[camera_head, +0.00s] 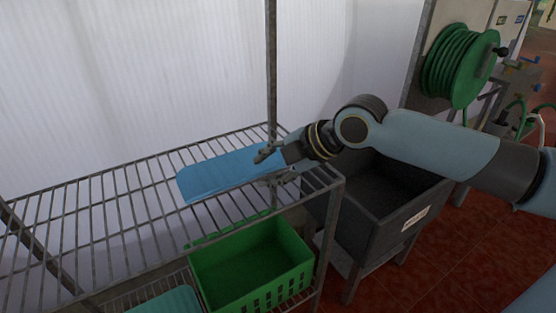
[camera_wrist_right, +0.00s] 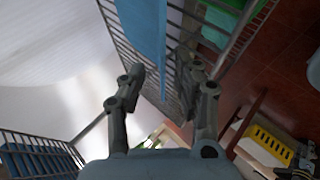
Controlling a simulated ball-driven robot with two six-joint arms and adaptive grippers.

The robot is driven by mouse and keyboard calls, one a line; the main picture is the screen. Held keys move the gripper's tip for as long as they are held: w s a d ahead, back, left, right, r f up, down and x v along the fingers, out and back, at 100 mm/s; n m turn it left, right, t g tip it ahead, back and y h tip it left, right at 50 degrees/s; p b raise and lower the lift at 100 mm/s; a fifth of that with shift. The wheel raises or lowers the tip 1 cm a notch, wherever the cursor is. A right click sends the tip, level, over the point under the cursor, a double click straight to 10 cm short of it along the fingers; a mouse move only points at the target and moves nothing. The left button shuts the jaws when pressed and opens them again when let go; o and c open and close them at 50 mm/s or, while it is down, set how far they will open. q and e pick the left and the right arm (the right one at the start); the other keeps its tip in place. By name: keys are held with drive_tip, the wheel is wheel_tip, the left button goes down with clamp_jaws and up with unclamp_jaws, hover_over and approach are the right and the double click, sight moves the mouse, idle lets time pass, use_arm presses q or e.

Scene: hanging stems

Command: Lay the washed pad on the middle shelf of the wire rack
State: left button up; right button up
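The blue pad (camera_head: 220,174) lies flat on the upper visible shelf of the wire rack (camera_head: 120,218), toward its right end. My right gripper (camera_head: 270,168) is at the pad's right end, fingers pointing left and spread apart. In the right wrist view the right gripper (camera_wrist_right: 163,75) also shows open, with the pad (camera_wrist_right: 142,28) beyond the fingers and nothing clearly pinched. Whether a finger touches the pad I cannot tell. My left gripper is out of view. Any shelf above this one is outside the head view.
A green crate (camera_head: 252,266) stands on the shelf below, beside a teal item (camera_head: 167,302). A dark sink (camera_head: 385,205) is right of the rack. A rack post (camera_head: 271,70) rises behind the gripper. A green hose reel (camera_head: 460,64) hangs at back right. The shelf's left part is bare.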

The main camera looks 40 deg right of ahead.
drive_tip(key=v, duration=0.3)
drive_tip(key=shift+s+r, duration=0.2)
drive_tip(key=shift+r, duration=0.05)
idle(0.4)
